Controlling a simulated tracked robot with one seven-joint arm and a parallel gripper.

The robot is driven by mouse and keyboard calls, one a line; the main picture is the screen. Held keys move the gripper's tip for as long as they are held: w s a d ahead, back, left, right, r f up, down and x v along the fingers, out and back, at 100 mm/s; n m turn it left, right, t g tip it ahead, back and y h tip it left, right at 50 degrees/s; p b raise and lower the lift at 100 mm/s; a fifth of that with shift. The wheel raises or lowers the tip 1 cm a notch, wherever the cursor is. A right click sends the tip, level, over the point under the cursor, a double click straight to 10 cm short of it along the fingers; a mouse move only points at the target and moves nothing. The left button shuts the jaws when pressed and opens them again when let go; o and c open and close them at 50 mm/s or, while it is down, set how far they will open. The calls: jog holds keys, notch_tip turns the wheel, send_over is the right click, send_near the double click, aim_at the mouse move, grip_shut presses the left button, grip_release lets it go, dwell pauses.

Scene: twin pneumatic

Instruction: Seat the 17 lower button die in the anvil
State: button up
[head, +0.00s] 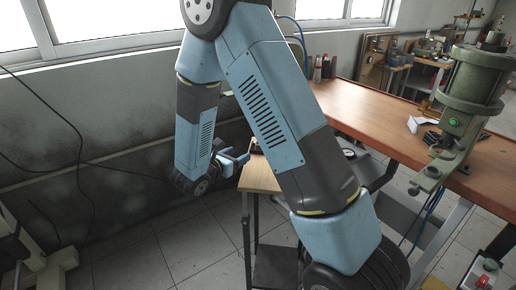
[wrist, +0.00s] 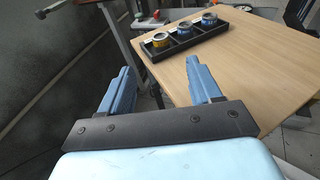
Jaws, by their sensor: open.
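My gripper (wrist: 160,78) is open and empty in the wrist view, its two blue fingers apart in front of a small wooden table. In the head view my gripper (head: 238,158) is small, at the left of that table. I cannot tell which is the 17 lower button die. A green press (head: 466,100) stands on the long bench at the right of the head view. Its anvil is not clearly distinguishable.
The small wooden table (head: 258,178) stands beside the long wooden bench (head: 375,118). Most of its top is bare in the wrist view. A dark wall and window run along the left. A box with red and green buttons (head: 487,274) is at the lower right.

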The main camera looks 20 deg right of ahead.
aim_at(256, 152)
jog(key=x, duration=1.2)
jog(key=shift+w+d+f, duration=0.1)
jog(key=shift+d+f, duration=0.05)
jog(key=shift+d, duration=0.05)
jog(key=shift+c, duration=0.3)
grip_shut()
